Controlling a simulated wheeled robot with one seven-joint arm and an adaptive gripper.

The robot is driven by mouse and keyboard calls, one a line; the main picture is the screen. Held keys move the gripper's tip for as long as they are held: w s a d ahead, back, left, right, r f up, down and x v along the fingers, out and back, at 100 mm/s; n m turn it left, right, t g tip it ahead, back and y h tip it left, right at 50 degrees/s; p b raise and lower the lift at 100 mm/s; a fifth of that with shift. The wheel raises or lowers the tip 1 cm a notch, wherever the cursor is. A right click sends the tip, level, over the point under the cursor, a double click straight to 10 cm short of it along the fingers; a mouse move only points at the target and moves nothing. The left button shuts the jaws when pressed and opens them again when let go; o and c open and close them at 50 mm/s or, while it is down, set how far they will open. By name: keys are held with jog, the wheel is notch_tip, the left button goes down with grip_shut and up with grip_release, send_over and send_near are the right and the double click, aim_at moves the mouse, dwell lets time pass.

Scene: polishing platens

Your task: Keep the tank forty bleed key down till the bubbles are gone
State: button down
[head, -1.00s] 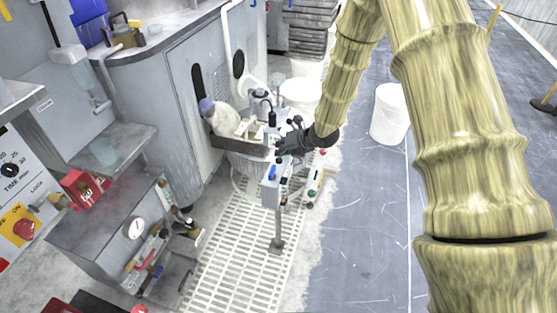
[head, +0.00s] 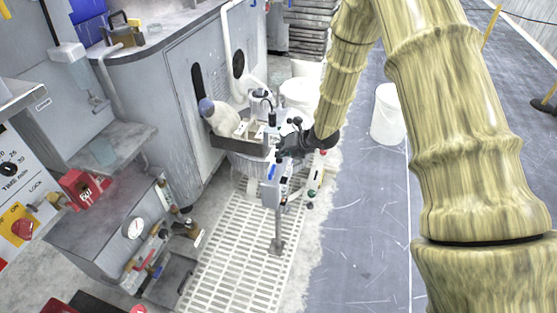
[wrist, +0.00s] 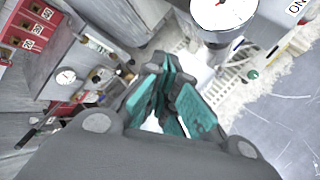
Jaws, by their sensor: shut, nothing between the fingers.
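In the head view my gripper (head: 286,148) is over the top of a grey control post (head: 270,192) beside the round polishing machine (head: 247,163). The post carries small coloured buttons and a blue part. In the wrist view my gripper (wrist: 167,72) has its teal-padded fingers shut with nothing between them. A white round dial with a red mark (wrist: 222,10) shows at the top of that view. I cannot make out a bleed key marked for tank forty, or any bubbles. I cannot tell whether the fingertips touch anything.
A white bucket (head: 388,115) stands on the blue-grey floor at the right. A cabinet with a pressure gauge (head: 134,228) and several valves stands at the left. A white slatted floor grate (head: 235,260) lies in front of the machine. The floor at the right is mostly clear.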

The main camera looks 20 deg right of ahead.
jog(key=shift+f+b, duration=0.35)
jog(key=shift+f, duration=0.05)
dwell(0.7)
dwell(1.9)
jog(key=shift+r+p, duration=0.5)
jog(key=shift+r, duration=0.35)
jog(key=shift+r+p, duration=1.5)
jog(key=shift+r, duration=1.05)
